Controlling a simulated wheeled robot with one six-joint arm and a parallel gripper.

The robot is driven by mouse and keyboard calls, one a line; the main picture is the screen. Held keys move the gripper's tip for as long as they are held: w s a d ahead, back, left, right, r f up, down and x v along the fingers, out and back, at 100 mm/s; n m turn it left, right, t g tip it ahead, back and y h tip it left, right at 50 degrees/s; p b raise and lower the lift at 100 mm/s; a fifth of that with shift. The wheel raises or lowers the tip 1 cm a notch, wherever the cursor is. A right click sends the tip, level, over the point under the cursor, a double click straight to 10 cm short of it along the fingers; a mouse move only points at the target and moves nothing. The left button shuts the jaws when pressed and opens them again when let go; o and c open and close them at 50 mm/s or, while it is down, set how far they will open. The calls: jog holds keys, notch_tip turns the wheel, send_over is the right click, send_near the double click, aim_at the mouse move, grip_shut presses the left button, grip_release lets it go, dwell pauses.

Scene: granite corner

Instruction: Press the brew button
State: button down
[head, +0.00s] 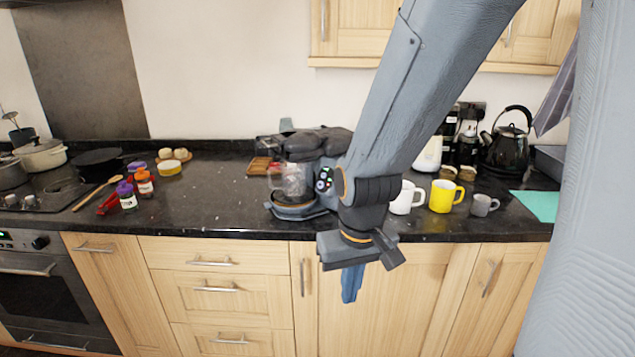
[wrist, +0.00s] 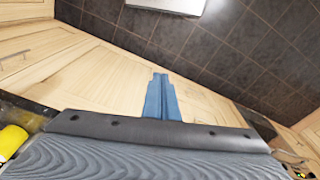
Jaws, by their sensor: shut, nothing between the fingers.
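A coffee machine (head: 310,142) stands on the dark counter in the head view, with a dark top, a clear jug (head: 291,181) and a grey base (head: 296,210). My arm hides its right side. A small dark round face with green, white and red marks shows between the jug and my arm; I cannot tell whether it belongs to the machine. I cannot make out the brew button. My gripper (head: 352,284) points down in front of the cupboard doors, below the counter edge and apart from the machine. Its blue fingers (wrist: 161,97) are together and empty in the wrist view.
Right of my arm stand a white mug (head: 405,198), a yellow mug (head: 443,196), a small grey mug (head: 484,205) and a black kettle (head: 508,145). The counter left of the machine is mostly clear.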

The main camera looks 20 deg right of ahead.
aim_at(321, 185)
jog(key=w+a+r+m+t+p, duration=0.1)
jog(key=w+a+m+t, duration=0.2)
jog(key=w, duration=1)
jog(key=w+a+r+m+t+p, duration=0.1)
jog(key=w+a+t, duration=0.35)
jog(key=w, duration=0.85)
jog(key=w+d+r+m+t+h+p, duration=0.1)
jog(key=w+d+r+m+t+h, duration=0.2)
jog(key=w+r+m+t+h, duration=0.2)
jog(key=shift+w+r+t+h, duration=0.45)
jog(key=shift+t+h, duration=1)
jog(key=shift+h, duration=1.45)
jog(key=shift+d, duration=0.15)
jog(key=w+d+f+b, duration=0.3)
jog(key=w+d+f, duration=0.1)
jog(key=d, duration=0.2)
jog(key=shift+d+f, duration=0.2)
